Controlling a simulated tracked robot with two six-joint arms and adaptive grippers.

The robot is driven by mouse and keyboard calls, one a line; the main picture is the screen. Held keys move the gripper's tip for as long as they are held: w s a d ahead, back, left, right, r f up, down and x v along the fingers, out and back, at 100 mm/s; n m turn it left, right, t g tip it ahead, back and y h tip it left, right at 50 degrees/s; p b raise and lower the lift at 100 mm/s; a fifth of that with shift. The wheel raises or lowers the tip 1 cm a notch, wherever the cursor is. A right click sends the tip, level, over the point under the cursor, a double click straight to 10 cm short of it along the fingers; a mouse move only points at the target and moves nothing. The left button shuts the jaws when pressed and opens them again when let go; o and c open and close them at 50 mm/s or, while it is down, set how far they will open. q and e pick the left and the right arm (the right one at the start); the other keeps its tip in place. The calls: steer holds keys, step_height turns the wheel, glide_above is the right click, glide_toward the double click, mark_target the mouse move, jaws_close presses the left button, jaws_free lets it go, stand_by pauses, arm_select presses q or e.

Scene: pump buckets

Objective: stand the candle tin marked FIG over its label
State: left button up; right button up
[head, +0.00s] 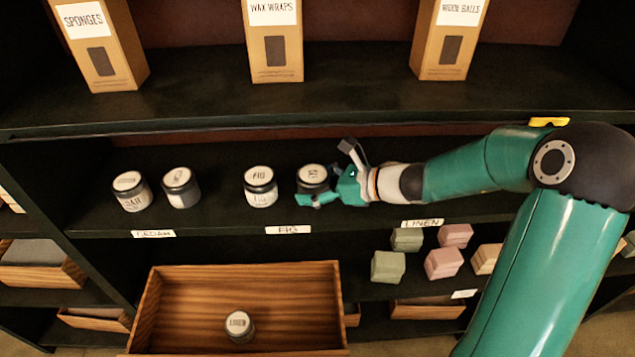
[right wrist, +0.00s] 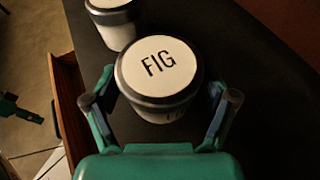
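The candle tin marked FIG (right wrist: 160,65) stands upright on the dark shelf, a white tin with a dark-rimmed lid. In the head view this tin (head: 312,173) is a little right of the FIG label (head: 288,229), partly hidden by my right gripper (head: 330,197). In the right wrist view the fingers (right wrist: 165,98) are spread on both sides of the tin, with a gap visible at the right. Another FIG tin (head: 260,187) stands just to its left, slightly left of the label's middle. My left gripper is not seen in the head view.
Two tins (head: 132,192) (head: 181,187) stand at the CEDAR label (head: 153,234). The shelf behind the LINEN label (head: 422,223) holds no tins. A wooden crate (head: 155,300) below holds one tin (head: 239,326). Soap blocks (head: 443,262) sit lower right. Boxes (head: 275,50) stand above.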

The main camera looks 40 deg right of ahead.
steer(key=shift+r, duration=0.15)
steer(key=v, duration=1.2)
steer(key=shift+p, duration=0.4)
